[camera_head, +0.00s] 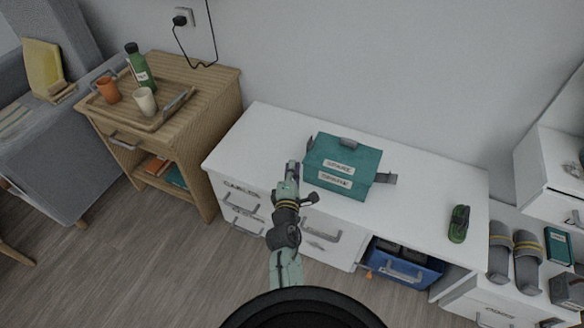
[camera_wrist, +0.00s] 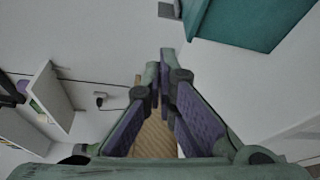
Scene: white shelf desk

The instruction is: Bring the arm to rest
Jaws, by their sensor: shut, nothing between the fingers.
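My gripper (camera_head: 293,172) is shut and empty, just to the left of a teal box near the front left part of the white desk (camera_head: 257,135). In the wrist view its two purple-padded fingers (camera_wrist: 160,65) meet at the tips. My arm reaches up from the bottom of the head view and hides part of the desk's drawer front.
The teal labelled box (camera_head: 343,161) is close to my gripper's right. A green object (camera_head: 459,223) lies on the desk's right side. A blue bin (camera_head: 405,270) sits below. A wooden cabinet with a tray (camera_head: 181,103) stands left. The desk's middle right is clear.

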